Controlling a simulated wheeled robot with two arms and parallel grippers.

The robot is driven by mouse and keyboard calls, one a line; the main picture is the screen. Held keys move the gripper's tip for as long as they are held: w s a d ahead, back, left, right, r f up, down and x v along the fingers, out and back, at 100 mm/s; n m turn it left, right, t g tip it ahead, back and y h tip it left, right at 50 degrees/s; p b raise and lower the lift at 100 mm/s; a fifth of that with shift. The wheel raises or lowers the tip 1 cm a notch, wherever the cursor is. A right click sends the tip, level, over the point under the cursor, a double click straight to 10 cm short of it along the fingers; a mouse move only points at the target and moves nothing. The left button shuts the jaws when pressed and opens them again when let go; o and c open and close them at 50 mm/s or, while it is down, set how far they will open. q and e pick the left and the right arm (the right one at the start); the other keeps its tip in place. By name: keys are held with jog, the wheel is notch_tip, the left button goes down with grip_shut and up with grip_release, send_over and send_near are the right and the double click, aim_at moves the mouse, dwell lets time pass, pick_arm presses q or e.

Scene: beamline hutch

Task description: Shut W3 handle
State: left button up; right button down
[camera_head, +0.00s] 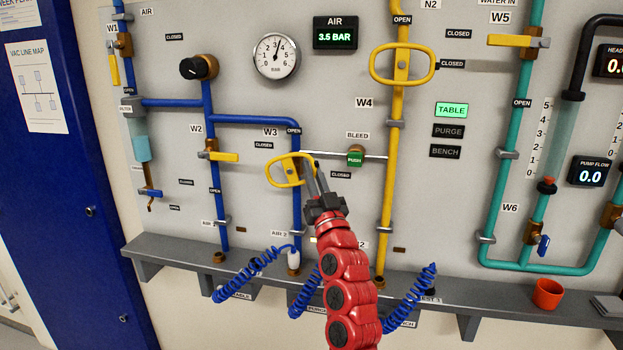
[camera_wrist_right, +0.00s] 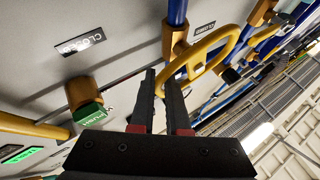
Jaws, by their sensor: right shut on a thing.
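The W3 handle (camera_head: 290,171) is a yellow oval ring on the blue pipe under the W3 label (camera_head: 270,132). It lies mostly across the pipe, tilted with its right end higher. An OPEN label (camera_head: 293,131) is above it, and CLOSED labels are to its upper left (camera_head: 264,145) and right (camera_head: 341,175). My right gripper (camera_head: 315,172) comes up from below and is shut on the ring's right end. In the right wrist view the handle (camera_wrist_right: 214,62) runs in between the two dark fingers (camera_wrist_right: 160,98). My left gripper is out of view.
The green BLEED push button (camera_head: 355,158) sits just right of the gripper. The yellow W4 handle (camera_head: 376,64) is up to the right and the W2 handle (camera_head: 226,156) to the left. A grey ledge (camera_head: 175,256) with blue coiled hoses (camera_head: 245,275) runs below.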

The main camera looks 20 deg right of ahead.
jog(key=shift+w+a+f+m+t+h, duration=0.15)
jog(key=shift+f+m+h, duration=0.15)
jog(key=shift+m+h, duration=0.7)
jog(key=shift+s+d+f+m+t+h, duration=0.1)
jog(key=shift+f+m+h, duration=0.15)
jog(key=shift+m+h, duration=0.7)
jog(key=shift+w+a+f+m+t+h, duration=0.15)
jog(key=shift+f+m+h, duration=0.15)
jog(key=shift+m+h, duration=0.65)
jog(key=shift+s+d+m, duration=0.1)
jog(key=shift+m, duration=0.4)
jog(key=c, duration=0.9)
grip_release()
jog(key=shift+f, duration=0.1)
jog(key=b+v, duration=0.2)
jog(key=v, duration=1.5)
jog(key=shift+s+b, duration=0.15)
jog(key=shift+b, duration=0.2)
jog(key=shift+f, duration=0.1)
